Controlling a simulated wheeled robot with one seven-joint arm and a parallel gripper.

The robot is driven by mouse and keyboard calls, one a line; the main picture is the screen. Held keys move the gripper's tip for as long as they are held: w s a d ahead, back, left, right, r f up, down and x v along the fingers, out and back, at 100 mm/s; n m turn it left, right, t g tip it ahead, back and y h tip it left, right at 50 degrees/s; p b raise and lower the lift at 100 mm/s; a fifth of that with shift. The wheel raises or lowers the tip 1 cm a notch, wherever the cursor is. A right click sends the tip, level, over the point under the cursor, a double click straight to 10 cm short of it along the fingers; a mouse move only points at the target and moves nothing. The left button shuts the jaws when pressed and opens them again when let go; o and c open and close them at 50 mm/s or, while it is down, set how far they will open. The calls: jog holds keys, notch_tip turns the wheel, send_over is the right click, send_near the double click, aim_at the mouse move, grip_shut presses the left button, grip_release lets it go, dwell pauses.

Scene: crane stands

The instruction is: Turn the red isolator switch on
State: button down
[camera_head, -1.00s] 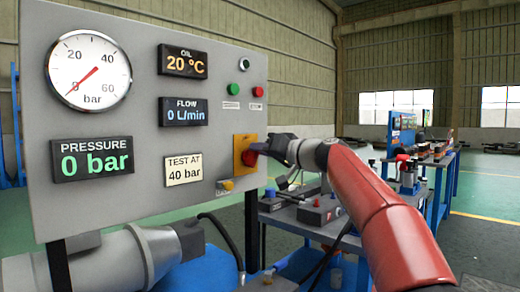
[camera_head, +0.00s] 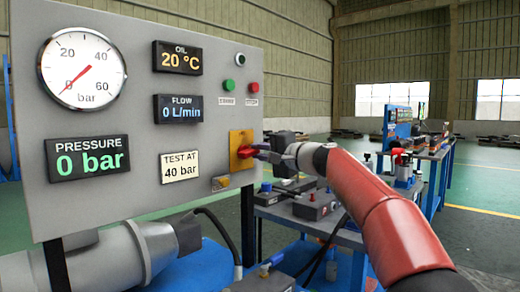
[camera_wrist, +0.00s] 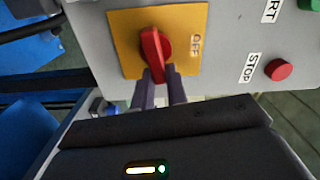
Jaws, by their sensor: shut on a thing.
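The red isolator switch (camera_wrist: 152,50) is a red knob on a yellow plate (camera_wrist: 186,20) at the panel's lower right edge. The plate and switch also show in the head view (camera_head: 241,140). In the wrist view the word OFF is printed on the plate right of the knob. The knob's long ridge runs nearly up and down there, across the direction towards OFF. My gripper (camera_wrist: 161,78) is shut on the lower end of the knob, one dark finger on each side. No ON mark is visible to me.
The grey panel (camera_head: 95,205) carries a gauge and displays reading 0 bar and 0 L/min. A green START button (camera_head: 229,87) and red STOP button (camera_head: 253,88) sit above the switch; STOP also shows in the wrist view (camera_wrist: 279,70). A cluttered blue bench (camera_head: 340,240) stands below my arm.

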jog(key=shift+d+f+m, duration=0.1)
jog(key=shift+f+m, duration=0.15)
jog(key=shift+m, duration=0.65)
jog(key=c, duration=1.4)
grip_release()
jog(key=b+v, duration=0.2)
jog(key=v, duration=0.5)
jog(key=shift+s+d, duration=0.25)
jog(key=shift+d, duration=0.05)
